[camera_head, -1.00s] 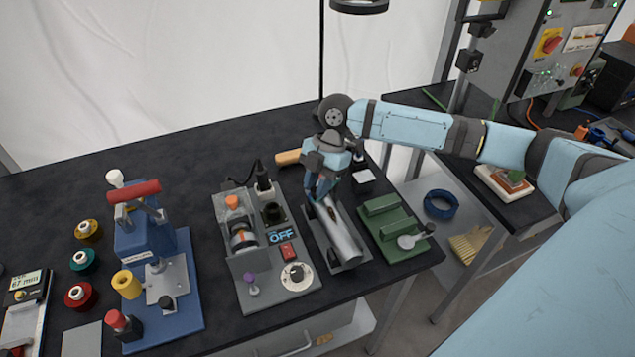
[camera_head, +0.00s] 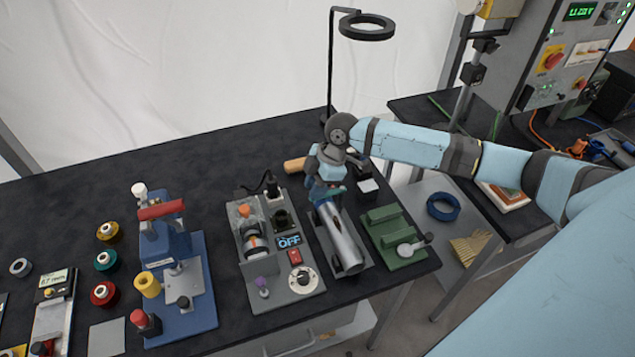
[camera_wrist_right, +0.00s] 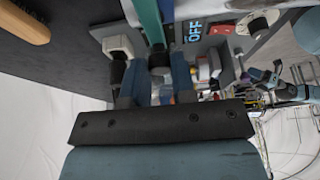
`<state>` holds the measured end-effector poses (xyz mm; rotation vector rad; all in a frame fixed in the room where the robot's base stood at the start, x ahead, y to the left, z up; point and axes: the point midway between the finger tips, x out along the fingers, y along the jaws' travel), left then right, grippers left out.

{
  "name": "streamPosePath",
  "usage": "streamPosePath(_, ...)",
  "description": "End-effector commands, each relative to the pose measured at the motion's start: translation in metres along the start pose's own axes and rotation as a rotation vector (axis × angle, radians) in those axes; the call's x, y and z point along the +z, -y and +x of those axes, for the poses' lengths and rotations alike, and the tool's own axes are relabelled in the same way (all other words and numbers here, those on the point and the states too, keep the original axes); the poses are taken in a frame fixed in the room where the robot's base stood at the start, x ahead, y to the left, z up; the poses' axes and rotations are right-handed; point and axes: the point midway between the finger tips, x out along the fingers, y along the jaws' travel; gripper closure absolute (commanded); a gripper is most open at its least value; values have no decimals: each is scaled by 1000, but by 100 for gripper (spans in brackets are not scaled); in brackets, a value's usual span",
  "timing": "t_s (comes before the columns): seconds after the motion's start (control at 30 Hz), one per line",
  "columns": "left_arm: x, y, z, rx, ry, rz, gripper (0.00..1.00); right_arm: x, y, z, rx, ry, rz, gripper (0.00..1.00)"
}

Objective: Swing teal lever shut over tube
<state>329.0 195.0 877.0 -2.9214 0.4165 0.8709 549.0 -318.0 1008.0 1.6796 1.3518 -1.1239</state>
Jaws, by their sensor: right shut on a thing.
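A silver tube (camera_head: 342,239) lies lengthwise in a dark grey fixture (camera_head: 352,270) on the bench. My right gripper (camera_head: 326,197) is over the tube's far end, pointing down, and hides that end. In the right wrist view a teal bar, which looks like the teal lever (camera_wrist_right: 147,22), runs down between the two blue fingers of the gripper (camera_wrist_right: 158,85). The gripper is shut on it. In the head view the lever is mostly hidden by the gripper, so its angle to the tube cannot be told. My left gripper does not show in the head view.
A grey fixture with an OFF display (camera_head: 289,241) stands close on the left. A green block fixture (camera_head: 395,240) stands close on the right. A wooden handle (camera_head: 294,165) and a ring lamp (camera_head: 366,27) are behind. A blue press (camera_head: 185,290) stands further left.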

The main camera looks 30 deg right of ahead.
Motion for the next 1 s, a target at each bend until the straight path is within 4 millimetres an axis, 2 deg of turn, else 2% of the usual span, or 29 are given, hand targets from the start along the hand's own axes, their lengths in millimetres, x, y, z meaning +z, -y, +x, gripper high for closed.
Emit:
streamPosePath(0.53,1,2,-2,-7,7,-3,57,0,-5,-2,19,-1,33,100)
streamPosePath(0.57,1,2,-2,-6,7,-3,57,0,-5,-2,19,-1,33,73)
streamPosePath(0.67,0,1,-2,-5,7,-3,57,0,-4,-2,18,0,33,50)
streamPosePath(1.0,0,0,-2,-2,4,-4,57,0,-4,-3,16,0,31,50)
